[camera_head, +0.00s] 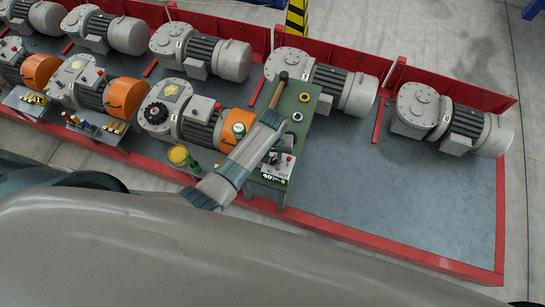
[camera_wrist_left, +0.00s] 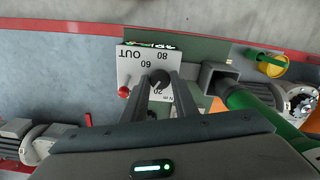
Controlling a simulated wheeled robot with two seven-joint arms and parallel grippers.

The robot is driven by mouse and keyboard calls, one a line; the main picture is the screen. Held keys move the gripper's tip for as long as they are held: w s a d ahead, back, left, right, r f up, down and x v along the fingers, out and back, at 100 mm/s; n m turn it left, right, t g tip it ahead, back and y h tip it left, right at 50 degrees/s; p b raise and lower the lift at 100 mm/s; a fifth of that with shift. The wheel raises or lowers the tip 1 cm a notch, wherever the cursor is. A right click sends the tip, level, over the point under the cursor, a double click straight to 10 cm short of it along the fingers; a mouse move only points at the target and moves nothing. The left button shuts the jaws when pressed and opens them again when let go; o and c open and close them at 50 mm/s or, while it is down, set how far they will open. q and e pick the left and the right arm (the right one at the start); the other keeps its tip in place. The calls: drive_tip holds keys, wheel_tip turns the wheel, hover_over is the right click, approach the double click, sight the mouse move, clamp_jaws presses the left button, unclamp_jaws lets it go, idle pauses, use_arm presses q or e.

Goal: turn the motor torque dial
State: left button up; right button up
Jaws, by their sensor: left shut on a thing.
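The black torque dial (camera_wrist_left: 159,76) sits on a white control box (camera_wrist_left: 132,62) marked OUT, 60, 80 and 20, upside down in the left wrist view. My left gripper (camera_wrist_left: 159,88) is shut on the dial, one finger on each side. A red knob (camera_wrist_left: 124,92) is to the left on the same box. In the head view the box (camera_head: 279,169) stands at the near end of a green bench (camera_head: 283,116). There my left gripper (camera_head: 274,157) reaches over it and hides the dial. My right gripper is not in view.
A hammer (camera_head: 278,92) and small rings (camera_head: 297,116) lie on the bench. A yellow bucket (camera_head: 178,155) stands left of it. Grey and orange motors (camera_head: 207,118) line the red-edged platform. The platform floor (camera_head: 400,210) is clear on the right.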

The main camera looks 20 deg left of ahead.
use_arm(q)
drive_tip(key=m, duration=0.4)
drive_tip(key=shift+m, duration=0.9)
drive_tip(key=o, duration=1.1)
drive_tip(key=shift+c, duration=0.2)
drive_tip(key=shift+r, duration=0.15)
